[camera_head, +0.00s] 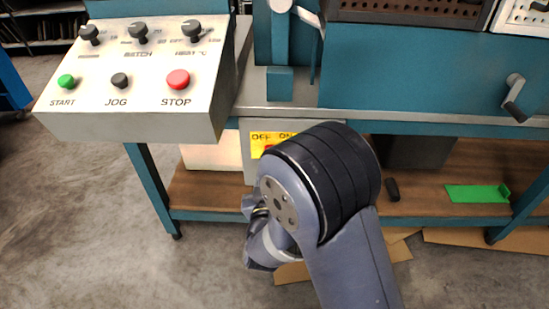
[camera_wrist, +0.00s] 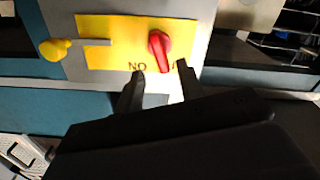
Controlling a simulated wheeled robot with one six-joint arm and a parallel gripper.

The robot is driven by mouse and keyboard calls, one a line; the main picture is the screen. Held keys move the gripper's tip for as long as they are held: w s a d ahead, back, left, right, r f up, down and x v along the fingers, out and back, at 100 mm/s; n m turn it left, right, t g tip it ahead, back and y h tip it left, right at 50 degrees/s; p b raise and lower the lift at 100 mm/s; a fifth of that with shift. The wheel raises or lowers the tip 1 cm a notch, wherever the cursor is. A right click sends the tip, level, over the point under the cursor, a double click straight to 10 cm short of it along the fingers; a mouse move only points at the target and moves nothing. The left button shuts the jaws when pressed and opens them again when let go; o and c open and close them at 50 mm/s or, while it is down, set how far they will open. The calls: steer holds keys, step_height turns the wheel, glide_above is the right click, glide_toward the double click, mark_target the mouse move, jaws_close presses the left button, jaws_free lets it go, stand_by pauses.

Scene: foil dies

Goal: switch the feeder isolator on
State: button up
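The feeder isolator is a grey box (camera_head: 247,158) with a yellow OFF/ON label (camera_head: 262,139) under the bench; my arm covers much of it in the head view. In the wrist view, the yellow label (camera_wrist: 119,30) appears upside down and carries a red rotary handle (camera_wrist: 158,46). The handle's lower end leans slightly right, towards the partly hidden lettering, away from the readable "NO". My gripper (camera_wrist: 160,68) is open, its two dark fingers apart on either side of the handle's lower end. I cannot tell whether they touch it.
A yellow knob (camera_wrist: 54,49) on a grey stem lies left of the handle in the wrist view. Above the isolator, the control panel (camera_head: 140,65) and bench front (camera_head: 420,92) overhang. A brown lower shelf (camera_head: 430,205) holds a green piece (camera_head: 475,194) and a small dark object (camera_head: 392,190).

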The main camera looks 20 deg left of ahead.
steer(key=b+x, duration=0.1)
steer(key=x, duration=0.7)
steer(key=shift+w+b, duration=0.15)
steer(key=shift+b, duration=0.2)
jaws_close()
